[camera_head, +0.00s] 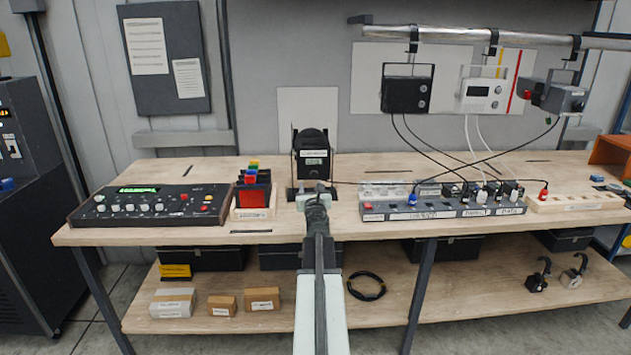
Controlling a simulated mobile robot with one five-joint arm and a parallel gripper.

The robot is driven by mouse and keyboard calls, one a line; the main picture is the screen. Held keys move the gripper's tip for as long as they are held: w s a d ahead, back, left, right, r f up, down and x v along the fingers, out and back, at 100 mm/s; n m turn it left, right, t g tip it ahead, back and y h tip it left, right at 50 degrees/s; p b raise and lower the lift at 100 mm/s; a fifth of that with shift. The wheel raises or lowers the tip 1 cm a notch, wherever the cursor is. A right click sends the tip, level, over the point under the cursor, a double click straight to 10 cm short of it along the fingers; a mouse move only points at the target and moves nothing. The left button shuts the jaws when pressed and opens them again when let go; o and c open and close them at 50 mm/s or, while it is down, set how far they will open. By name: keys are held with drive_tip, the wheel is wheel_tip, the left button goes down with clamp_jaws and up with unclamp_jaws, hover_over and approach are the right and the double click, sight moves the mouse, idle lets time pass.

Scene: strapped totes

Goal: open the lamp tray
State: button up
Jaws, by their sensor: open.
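A black lamp housing (312,143) stands upright on the workbench, in the middle, in front of a pale wall panel. It has a small white label on its front, too small to read. I cannot make out a separate tray edge on it; its lower part is partly hidden behind my gripper. My gripper (316,192) is at the end of my arm, which reaches in from the bottom centre. It appears just in front of and below the housing, jaws open, nothing visible between them. Whether it touches the housing, I cannot tell.
A control desk (148,203) and a rack of coloured frames (252,192) stand left. A socket strip (440,210) with plugs and cables is right. Black, white and grey lamps hang from a pipe (470,36). Boxes and a cable coil (366,286) lie on the lower shelf.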

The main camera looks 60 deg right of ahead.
sight(314, 175)
drive_tip(key=shift+m, duration=0.4)
drive_tip(key=x, duration=0.2)
drive_tip(key=s+x, duration=0.1)
drive_tip(key=x, duration=0.2)
drive_tip(key=d+x, duration=0.1)
drive_tip(key=x, duration=0.2)
drive_tip(key=shift+s+d, duration=0.1)
drive_tip(key=shift+s, duration=0.15)
drive_tip(key=shift+c, duration=0.3)
clamp_jaws()
idle(0.5)
